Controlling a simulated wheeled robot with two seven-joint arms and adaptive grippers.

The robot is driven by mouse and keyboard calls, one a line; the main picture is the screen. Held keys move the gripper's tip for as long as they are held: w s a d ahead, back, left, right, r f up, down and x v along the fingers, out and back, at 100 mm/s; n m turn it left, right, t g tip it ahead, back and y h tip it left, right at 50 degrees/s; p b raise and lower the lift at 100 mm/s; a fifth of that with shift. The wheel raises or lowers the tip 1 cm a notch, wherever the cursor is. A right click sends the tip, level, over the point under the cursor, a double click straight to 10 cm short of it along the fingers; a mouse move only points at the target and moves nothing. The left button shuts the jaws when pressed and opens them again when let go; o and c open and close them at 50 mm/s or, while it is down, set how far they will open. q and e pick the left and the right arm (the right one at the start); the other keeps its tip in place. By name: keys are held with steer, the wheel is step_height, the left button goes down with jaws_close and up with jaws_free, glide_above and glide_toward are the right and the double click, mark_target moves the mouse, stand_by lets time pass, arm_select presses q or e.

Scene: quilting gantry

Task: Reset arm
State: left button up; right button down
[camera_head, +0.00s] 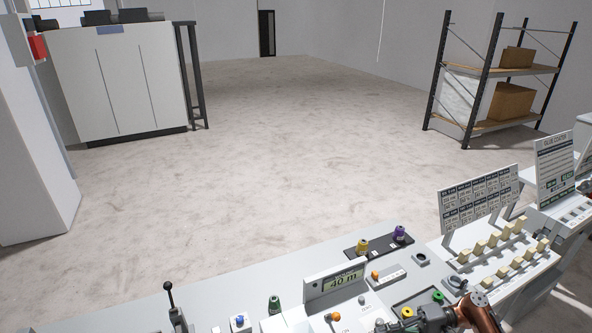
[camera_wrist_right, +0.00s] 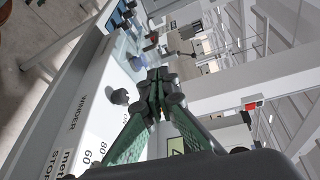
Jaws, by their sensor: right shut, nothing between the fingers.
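My right gripper (camera_wrist_right: 158,88) has green fingers with dark joints, and in the right wrist view its fingertips meet with nothing between them. In that view it is over a white panel (camera_wrist_right: 92,105) printed with "WINDER", "metre" and numbers; whether it touches the panel cannot be told. In the camera_head view a copper-coloured arm part of mine (camera_head: 482,312) shows at the lower right, above the control bench (camera_head: 240,290), with dark gripper parts at its left end cut by the bottom edge. My left gripper is in neither view.
The bench carries a display reading "40 m" (camera_head: 338,284), a black lever (camera_head: 171,298), a green knob (camera_head: 275,304), yellow (camera_head: 362,245) and purple (camera_head: 399,234) spools, and a sign (camera_head: 480,200). A shelf rack (camera_head: 484,70) stands behind. The floor beyond is clear.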

steer(key=s+a+f+n+t+h, duration=0.1)
steer(key=s+f+h, duration=0.3)
steer(key=s+f, duration=0.65)
steer(key=s+a+f+n+t+h, duration=0.1)
steer(key=s+f+h, duration=0.45)
steer(key=f, duration=0.95)
steer(key=s+d+r+m+t+h, duration=0.1)
steer(key=s+d+r+t+h, duration=0.1)
steer(key=s+d+r+h, duration=0.3)
steer(key=s+d+r+t+h, duration=0.1)
steer(key=s+d+h, duration=0.2)
steer(key=s+d, duration=0.35)
step_height(320, 180, down, 32)
steer(key=g+b, duration=0.1)
steer(key=b, duration=0.4)
steer(key=s+f+n+g+y+b, duration=0.1)
steer(key=s+f+b, duration=0.4)
steer(key=s+f, duration=1.7)
step_height(320, 180, down, 3)
steer(key=shift+a+f+g, duration=0.15)
steer(key=shift+a+g, duration=0.25)
steer(key=shift+a, duration=0.05)
